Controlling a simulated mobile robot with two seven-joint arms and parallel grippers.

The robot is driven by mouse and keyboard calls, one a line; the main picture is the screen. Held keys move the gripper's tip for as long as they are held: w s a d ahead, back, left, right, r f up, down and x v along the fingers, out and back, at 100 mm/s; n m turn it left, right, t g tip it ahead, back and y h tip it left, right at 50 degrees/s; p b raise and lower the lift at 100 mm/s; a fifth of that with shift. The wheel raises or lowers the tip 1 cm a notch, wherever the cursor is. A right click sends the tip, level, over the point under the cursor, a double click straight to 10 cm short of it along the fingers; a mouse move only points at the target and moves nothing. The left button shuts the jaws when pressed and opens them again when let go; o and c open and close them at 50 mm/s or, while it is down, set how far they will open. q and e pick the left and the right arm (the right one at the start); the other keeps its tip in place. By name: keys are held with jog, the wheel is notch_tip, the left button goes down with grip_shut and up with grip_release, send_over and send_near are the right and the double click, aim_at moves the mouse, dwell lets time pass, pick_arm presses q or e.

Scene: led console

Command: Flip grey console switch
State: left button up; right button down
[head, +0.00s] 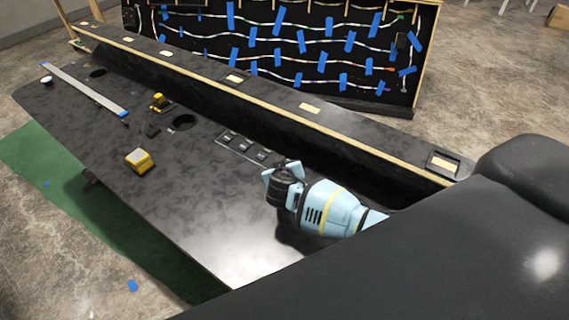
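A panel of several small dark switches (247,146) with thin light outlines is set in the black console top (205,205), right of its middle in the head view. They are too small to tell which one is grey or which way each is set. My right gripper (281,176), light blue and black, comes in from the right. It is just right of and in front of the panel, apart from the visible switches. Its fingertips are small and partly hidden, so I cannot tell how far apart they are. My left gripper is not in view.
A yellow and white block (139,161), a yellow and black tool (158,102) and a long light bar (84,88) lie on the console's left part. A raised ledge (268,98) runs behind. A board with lit strips and blue tape (290,45) stands beyond.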

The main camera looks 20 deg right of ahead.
dwell(0.4)
jog(key=c, duration=1.5)
grip_release()
jog(key=shift+s+a+r, duration=0.15)
jog(key=shift+s, duration=0.1)
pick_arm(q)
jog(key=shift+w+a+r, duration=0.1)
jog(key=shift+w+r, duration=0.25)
pick_arm(e)
jog(key=shift+v, duration=3.55)
